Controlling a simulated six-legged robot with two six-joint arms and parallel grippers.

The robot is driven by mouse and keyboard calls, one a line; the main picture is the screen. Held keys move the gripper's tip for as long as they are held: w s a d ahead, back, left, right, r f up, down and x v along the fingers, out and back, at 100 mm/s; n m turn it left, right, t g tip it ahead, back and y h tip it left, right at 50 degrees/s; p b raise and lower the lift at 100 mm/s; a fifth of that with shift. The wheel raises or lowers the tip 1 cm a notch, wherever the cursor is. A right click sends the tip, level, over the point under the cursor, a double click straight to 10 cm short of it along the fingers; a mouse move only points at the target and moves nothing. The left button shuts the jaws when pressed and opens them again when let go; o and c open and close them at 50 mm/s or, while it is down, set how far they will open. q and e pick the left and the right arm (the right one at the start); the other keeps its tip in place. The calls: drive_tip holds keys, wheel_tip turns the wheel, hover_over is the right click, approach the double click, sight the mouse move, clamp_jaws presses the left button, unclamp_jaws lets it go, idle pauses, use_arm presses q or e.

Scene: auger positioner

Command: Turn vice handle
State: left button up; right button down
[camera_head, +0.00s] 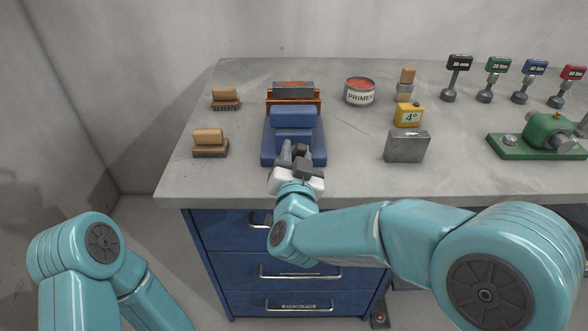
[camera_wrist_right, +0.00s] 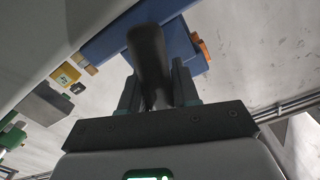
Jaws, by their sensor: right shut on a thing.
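The blue vice (camera_head: 293,135) stands near the front edge of the grey bench, left of its middle. Its dark handle (camera_wrist_right: 148,62) shows in the right wrist view between the fingers. My right gripper (camera_head: 293,156) is at the front of the vice and shut on the handle; it also shows in the right wrist view (camera_wrist_right: 158,92). In the head view the gripper hides most of the handle. The blue vice body (camera_wrist_right: 118,30) lies beyond the handle in the wrist view. My left arm is at the lower left, and its gripper is out of view.
Two brushes (camera_head: 208,139) (camera_head: 225,96) lie left of the vice. An orange-framed block (camera_head: 293,92) stands behind it. A primer can (camera_head: 359,92), yellow block (camera_head: 408,114) and grey metal block (camera_head: 406,146) stand to the right. A green machine (camera_head: 543,135) is far right. Blue drawers (camera_head: 225,240) are below.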

drive_tip(key=m+b, duration=0.4)
drive_tip(key=shift+d+f+b, duration=0.15)
drive_tip(key=shift+f+b, duration=0.15)
drive_tip(key=shift+f, duration=0.05)
drive_tip(key=c, duration=1.8)
unclamp_jaws()
drive_tip(key=shift+r+m+b, duration=0.15)
drive_tip(key=shift+m+b, duration=0.75)
drive_tip(key=shift+c, duration=0.2)
drive_tip(key=o, duration=0.9)
drive_tip(key=shift+w, duration=0.1)
drive_tip(key=s, duration=1.6)
drive_tip(key=shift+s, duration=0.25)
